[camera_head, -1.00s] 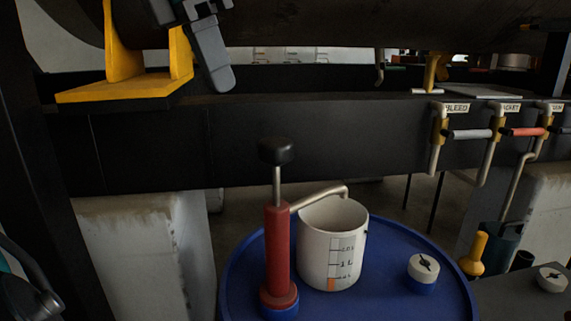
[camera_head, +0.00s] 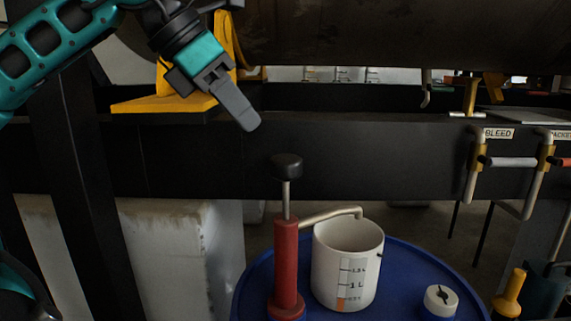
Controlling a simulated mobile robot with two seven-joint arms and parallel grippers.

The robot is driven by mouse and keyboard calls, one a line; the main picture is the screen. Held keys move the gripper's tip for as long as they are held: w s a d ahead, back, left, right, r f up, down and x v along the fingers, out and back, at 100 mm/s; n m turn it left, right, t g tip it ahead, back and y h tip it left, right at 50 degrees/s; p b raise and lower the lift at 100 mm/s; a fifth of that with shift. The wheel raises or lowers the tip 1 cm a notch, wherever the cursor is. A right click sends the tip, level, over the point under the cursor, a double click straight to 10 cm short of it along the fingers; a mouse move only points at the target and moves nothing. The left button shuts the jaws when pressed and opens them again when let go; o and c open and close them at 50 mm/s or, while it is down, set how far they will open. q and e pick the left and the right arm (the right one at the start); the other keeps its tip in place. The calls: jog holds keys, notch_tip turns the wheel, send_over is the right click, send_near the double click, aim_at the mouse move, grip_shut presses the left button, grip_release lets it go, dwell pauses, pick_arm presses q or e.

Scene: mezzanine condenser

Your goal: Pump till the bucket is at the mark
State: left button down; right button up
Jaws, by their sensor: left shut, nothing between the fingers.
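A red hand pump (camera_head: 287,265) stands upright on a blue drum (camera_head: 397,262). Its black knob (camera_head: 286,167) sits on a raised metal rod, and its curved spout reaches over the bucket's rim. The white bucket (camera_head: 333,245) stands upright on the drum just right of the pump. Its front scale (camera_head: 350,285) reads 1.5 L and 1 L, with an orange band at the bottom; the liquid level inside cannot be seen. My left gripper (camera_head: 250,122) is shut and empty, above and left of the knob, apart from it. My right gripper is not in view.
A white-topped cap (camera_head: 440,299) sits on the drum right of the bucket. A dark beam (camera_head: 370,158) runs behind the pump, with a yellow bracket (camera_head: 165,103) upper left. A BLEED valve handle (camera_head: 512,162) and a yellow-handled tool (camera_head: 510,292) are at right.

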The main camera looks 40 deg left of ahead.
aim_at(279, 157)
pick_arm(q)
jog(key=shift+f, duration=0.1)
jog(key=x, duration=0.5)
jog(key=shift+w+f, duration=0.1)
jog(key=shift+f, duration=0.05)
jog(key=shift+x, duration=0.8)
